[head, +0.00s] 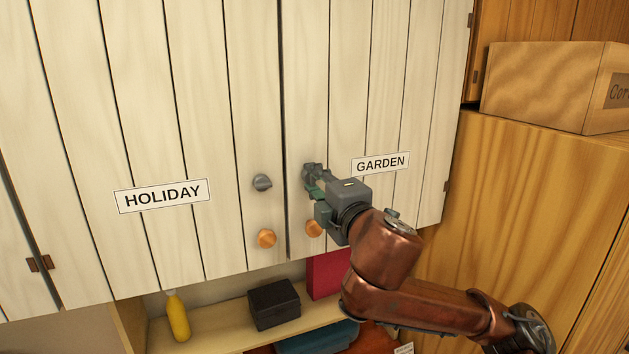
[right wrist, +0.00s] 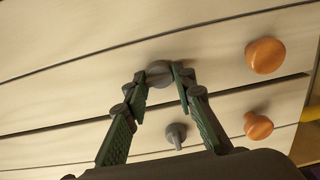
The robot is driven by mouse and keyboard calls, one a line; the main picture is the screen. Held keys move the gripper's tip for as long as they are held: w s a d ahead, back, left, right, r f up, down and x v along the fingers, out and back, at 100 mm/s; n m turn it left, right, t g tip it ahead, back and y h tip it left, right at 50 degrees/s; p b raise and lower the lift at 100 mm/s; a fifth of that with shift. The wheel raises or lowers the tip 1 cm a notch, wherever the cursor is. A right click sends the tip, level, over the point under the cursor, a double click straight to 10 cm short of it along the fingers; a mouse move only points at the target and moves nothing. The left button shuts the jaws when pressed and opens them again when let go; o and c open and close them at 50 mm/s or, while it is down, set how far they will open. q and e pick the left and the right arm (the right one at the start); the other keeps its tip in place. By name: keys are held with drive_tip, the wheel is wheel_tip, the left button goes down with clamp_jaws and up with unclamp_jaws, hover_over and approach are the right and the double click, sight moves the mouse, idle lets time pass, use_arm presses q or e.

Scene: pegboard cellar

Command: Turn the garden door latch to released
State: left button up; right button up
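The garden door latch (right wrist: 160,73) is a small grey turning knob on the pale plank door with the GARDEN sign (head: 380,163). In the head view my right gripper (head: 314,178) is at this latch and mostly hides it. In the right wrist view the green fingers of the right gripper (right wrist: 160,80) stand apart, one on each side of the latch. Contact with it cannot be made out for certain. The latch's exact turn angle is hard to read. My left gripper is not in view.
The HOLIDAY door (head: 162,195) has a similar grey latch (head: 262,182) and an orange knob (head: 267,238). The garden door's orange knob (head: 314,228) is below my gripper. A shelf below holds a yellow bottle (head: 178,315) and a black box (head: 274,304). A carton (head: 550,85) is at right.

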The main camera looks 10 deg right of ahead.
drive_tip(key=o, duration=0.4)
drive_tip(key=shift+o, duration=0.2)
drive_tip(key=s+d, duration=0.2)
drive_tip(key=s, duration=0.9)
drive_tip(key=shift+s+d, duration=0.2)
drive_tip(key=shift+s, duration=0.2)
